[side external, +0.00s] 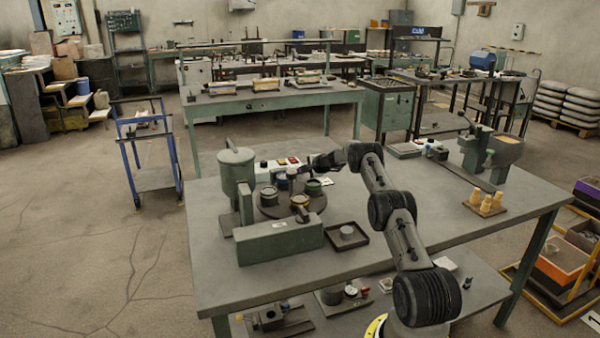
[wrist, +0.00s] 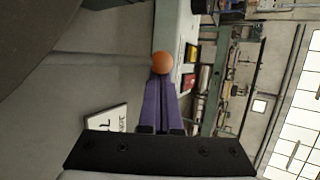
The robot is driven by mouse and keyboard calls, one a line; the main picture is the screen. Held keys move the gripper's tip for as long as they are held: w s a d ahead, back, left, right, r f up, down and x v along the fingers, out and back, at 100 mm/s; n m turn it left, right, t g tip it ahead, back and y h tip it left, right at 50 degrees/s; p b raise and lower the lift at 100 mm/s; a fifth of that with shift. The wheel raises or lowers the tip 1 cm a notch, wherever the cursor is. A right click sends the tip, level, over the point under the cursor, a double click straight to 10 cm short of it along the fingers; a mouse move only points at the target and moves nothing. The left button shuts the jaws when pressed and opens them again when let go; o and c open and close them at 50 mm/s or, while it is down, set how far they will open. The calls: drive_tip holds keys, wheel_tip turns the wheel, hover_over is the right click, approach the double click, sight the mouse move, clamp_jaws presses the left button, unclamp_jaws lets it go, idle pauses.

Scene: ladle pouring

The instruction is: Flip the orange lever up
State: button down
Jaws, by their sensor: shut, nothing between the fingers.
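The orange ball-shaped knob of the lever (wrist: 163,62) shows in the wrist view, just beyond the tips of my gripper (wrist: 161,84). The purple fingers are closed together with nothing between them. They look close to the knob, and I cannot tell whether they touch it. In the side external view my gripper (side external: 318,164) is above the far part of the green table, beside a pale box with coloured buttons (side external: 282,168). I cannot make out the orange knob there. The lever's stem is not clearly visible in either view.
A turntable with pots (side external: 290,203) and a green tank (side external: 237,170) stand left of my gripper. A long green block (side external: 280,242) and a dark tray (side external: 347,240) are nearer. A white card (wrist: 106,121) lies beside the fingers.

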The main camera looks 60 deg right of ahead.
drive_tip(key=r, duration=0.3)
drive_tip(key=shift+s+a, duration=0.35)
drive_tip(key=shift+s+a+r, duration=0.3)
drive_tip(key=shift+a+r, duration=0.05)
drive_tip(key=shift+r, duration=0.25)
drive_tip(key=shift+w+r, duration=0.1)
drive_tip(key=shift+r, duration=0.8)
drive_tip(key=shift+a+r, duration=0.1)
drive_tip(key=shift+r, duration=0.05)
drive_tip(key=s+a+r, duration=0.1)
drive_tip(key=s+a, duration=0.3)
drive_tip(key=s, duration=0.5)
drive_tip(key=shift+r, duration=0.2)
